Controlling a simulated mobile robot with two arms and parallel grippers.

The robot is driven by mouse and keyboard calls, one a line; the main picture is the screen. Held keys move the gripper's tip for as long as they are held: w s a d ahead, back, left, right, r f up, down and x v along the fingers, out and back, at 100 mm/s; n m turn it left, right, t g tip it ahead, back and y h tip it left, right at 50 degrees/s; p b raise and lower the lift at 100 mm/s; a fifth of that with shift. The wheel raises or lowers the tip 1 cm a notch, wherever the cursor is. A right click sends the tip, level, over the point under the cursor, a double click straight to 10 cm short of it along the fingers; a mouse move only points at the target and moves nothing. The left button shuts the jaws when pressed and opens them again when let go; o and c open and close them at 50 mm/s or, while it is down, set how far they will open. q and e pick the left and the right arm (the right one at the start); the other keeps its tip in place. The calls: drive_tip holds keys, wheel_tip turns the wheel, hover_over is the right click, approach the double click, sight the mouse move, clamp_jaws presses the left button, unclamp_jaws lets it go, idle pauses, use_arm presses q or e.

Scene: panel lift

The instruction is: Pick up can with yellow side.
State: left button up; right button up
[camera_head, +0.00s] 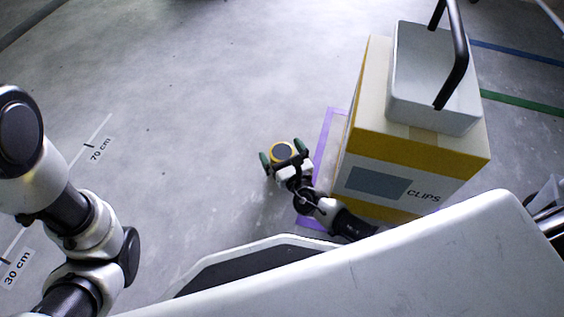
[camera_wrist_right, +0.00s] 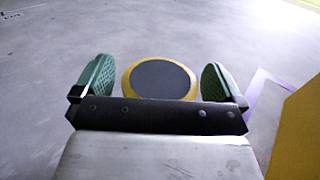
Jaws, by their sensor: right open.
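The can (camera_head: 283,152) stands on the grey floor near the middle of the head view. Its round top is dark grey with a yellow rim. It also shows in the right wrist view (camera_wrist_right: 160,80), seen from above. My right gripper (camera_head: 282,158) is open, with one green finger pad on each side of the can. In the right wrist view the pads of my right gripper (camera_wrist_right: 159,80) show a gap to the can on both sides. The can's lower side is hidden. My left arm shows at the left, but its gripper is out of view.
A large white and yellow box marked CLIPS (camera_head: 380,184) stands just right of the can, with a grey bin with a black handle (camera_head: 430,112) on top. Purple tape (camera_head: 325,140) marks the floor beside the box. The floor left of the can is clear.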

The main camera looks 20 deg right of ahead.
drive_tip(key=shift+c, duration=0.2)
drive_tip(key=c, duration=1)
drive_tip(key=shift+c, duration=0.8)
drive_tip(key=shift+r, duration=0.15)
